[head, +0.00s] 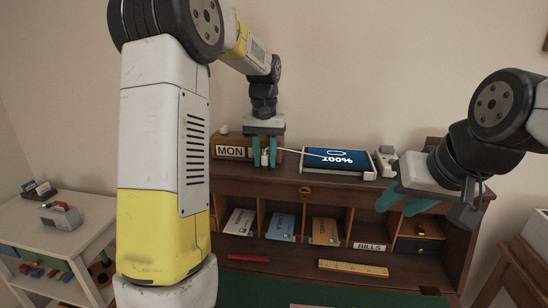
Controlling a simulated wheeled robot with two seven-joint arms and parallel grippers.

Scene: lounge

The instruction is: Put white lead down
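The white lead (298,151) runs from between the fingers of my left gripper (264,152) rightwards to the front of the tablet (338,159). My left gripper points down above the top of the desk hutch, in front of the MON block. Its teal fingers are close together on a small white end of the lead. The tablet lies tilted on the hutch top, its blue screen lit and reading 100%. My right gripper (405,201) hangs at the right in front of the hutch's upper edge, its fingers apart and nothing seen between them.
The wooden MON block (230,152) stands behind my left gripper. A white device (386,162) sits right of the tablet. Below are pigeonholes with envelopes, a BILLS label (369,246), a ruler (353,268) and a red item (248,258). A white shelf (85,225) stands left.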

